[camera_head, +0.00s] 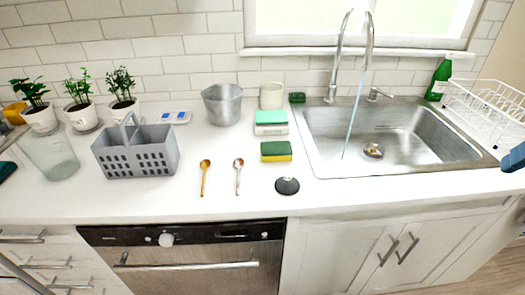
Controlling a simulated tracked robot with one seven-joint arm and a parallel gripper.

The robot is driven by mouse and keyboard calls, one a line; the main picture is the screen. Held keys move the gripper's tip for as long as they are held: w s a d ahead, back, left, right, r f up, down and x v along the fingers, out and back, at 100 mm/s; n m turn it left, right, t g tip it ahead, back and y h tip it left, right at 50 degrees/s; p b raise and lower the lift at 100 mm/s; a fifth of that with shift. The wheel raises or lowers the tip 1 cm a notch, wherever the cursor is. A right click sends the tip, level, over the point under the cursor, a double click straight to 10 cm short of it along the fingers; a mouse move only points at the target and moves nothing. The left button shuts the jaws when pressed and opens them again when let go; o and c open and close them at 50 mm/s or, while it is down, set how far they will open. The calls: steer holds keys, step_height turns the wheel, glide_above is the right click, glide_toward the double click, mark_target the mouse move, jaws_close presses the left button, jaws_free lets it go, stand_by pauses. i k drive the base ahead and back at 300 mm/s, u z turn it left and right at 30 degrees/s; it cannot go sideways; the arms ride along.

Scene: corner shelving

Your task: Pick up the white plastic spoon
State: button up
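Two spoons lie side by side on the white counter, bowls toward the wall and handles toward the front edge. The right spoon (238,176) is the paler one, with a whitish handle and a brownish-looking bowl. The left spoon (204,178) is golden brown, like wood. A gap of bare counter separates them, and nothing covers either. No gripper fingers can be made out. A blue and dark piece (513,160) is cut off at the right edge, far from the spoons; I cannot tell what it is.
A grey caddy (137,158) stands left of the spoons. A yellow-green sponge (276,151) and a black disc (287,186) lie to their right. A metal pot (222,104) stands behind. The sink (325,150) has running water. Counter around the spoons is clear.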

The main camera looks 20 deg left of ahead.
mark_target(238, 163)
steer(key=z, duration=0.15)
steer(key=k, duration=0.85)
steer(key=u, duration=0.75)
steer(key=i, duration=1)
steer(key=z, duration=0.1)
